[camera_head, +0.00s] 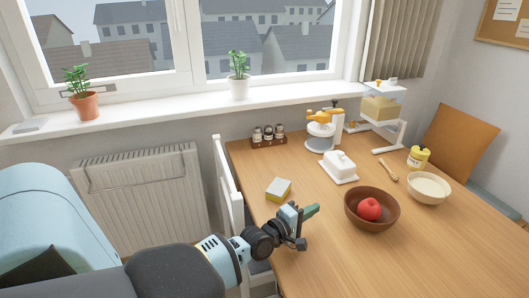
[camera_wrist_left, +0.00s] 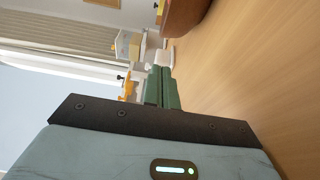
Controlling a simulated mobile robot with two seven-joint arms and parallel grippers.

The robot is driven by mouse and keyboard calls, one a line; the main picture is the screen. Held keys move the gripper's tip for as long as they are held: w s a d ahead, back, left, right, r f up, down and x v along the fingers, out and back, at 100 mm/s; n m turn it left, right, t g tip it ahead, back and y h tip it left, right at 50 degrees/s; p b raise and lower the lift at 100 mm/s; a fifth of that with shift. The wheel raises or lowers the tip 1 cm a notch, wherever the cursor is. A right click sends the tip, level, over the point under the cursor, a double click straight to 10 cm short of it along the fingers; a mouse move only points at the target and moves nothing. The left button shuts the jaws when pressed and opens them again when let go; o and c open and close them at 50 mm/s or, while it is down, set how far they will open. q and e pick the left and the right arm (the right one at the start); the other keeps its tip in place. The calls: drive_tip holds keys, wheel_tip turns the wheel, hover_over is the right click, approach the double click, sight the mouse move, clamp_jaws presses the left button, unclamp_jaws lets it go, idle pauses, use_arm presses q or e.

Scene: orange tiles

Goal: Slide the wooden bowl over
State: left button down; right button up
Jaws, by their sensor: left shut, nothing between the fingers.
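The brown wooden bowl (camera_head: 372,222) stands on the table with a red apple (camera_head: 369,209) inside it. My left gripper (camera_head: 313,210) is low over the table to the left of the bowl, with a gap between them. Its green fingers are shut with nothing between them. In the left wrist view the shut fingers (camera_wrist_left: 162,88) point toward the far part of the table, and part of the wooden bowl (camera_wrist_left: 182,14) shows at the top edge. My right gripper is not in view.
A yellow sponge (camera_head: 278,189) lies behind my left gripper. A white butter dish (camera_head: 340,168) stands behind the bowl; a cream bowl (camera_head: 428,188), a wooden utensil (camera_head: 388,170) and a yellow jar (camera_head: 418,157) are right of it. The table front (camera_head: 420,265) is clear.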

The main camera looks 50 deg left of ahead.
use_arm(q)
drive_tip(key=s, duration=0.4)
drive_tip(key=s+a, duration=0.1)
drive_tip(key=s, duration=0.9)
drive_tip(key=shift+s+a+f, duration=0.1)
drive_tip(key=shift+s+a, duration=0.1)
drive_tip(key=shift+s, duration=0.6)
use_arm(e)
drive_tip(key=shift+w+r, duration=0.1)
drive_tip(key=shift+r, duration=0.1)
